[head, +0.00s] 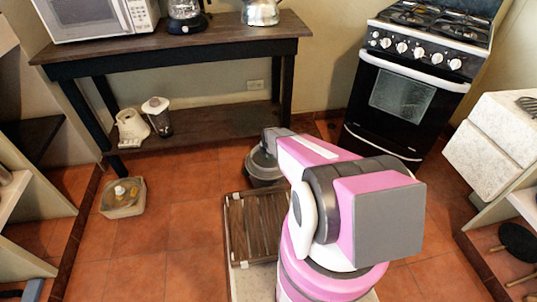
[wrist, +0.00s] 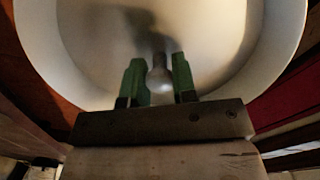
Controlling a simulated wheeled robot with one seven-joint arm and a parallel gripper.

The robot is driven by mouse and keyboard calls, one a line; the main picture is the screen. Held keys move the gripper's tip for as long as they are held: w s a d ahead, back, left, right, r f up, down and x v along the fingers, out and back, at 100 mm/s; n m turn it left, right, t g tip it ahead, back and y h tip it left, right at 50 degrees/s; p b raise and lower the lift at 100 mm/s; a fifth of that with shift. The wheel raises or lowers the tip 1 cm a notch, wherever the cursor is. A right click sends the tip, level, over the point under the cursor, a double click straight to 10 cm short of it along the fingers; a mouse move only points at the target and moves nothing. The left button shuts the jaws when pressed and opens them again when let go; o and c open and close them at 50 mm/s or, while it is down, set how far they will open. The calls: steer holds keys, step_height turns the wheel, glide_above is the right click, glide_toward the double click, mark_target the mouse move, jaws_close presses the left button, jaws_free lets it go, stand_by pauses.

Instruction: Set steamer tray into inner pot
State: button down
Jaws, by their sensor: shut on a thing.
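My gripper (wrist: 160,85) shows in the wrist view, with two green fingertips close on either side of a small rounded grey knob, which I take to be part of the steamer tray (wrist: 160,80). Beyond the fingers is a wide pale round surface with a raised curved rim (wrist: 278,60). I cannot tell whether this surface is the tray or the inner pot. In the head view a grey round pot-like vessel (head: 262,168) stands low beyond my arm, partly covered by it.
A dark table (head: 185,47) with a microwave (head: 97,15) is at the back left, and a black stove (head: 412,90) at the back right. A low container (head: 122,198) sits on the tiled floor. Open floor lies left of centre.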

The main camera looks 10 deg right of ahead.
mark_target(269, 163)
steer(key=shift+f, duration=2.8)
steer(key=shift+f, duration=0.35)
stand_by(0.4)
steer(key=c, duration=0.8)
jaws_free()
steer(key=shift+c, duration=0.2)
steer(key=shift+r, duration=0.1)
step_height(269, 163, up, 11)
steer(key=shift+f, duration=0.2)
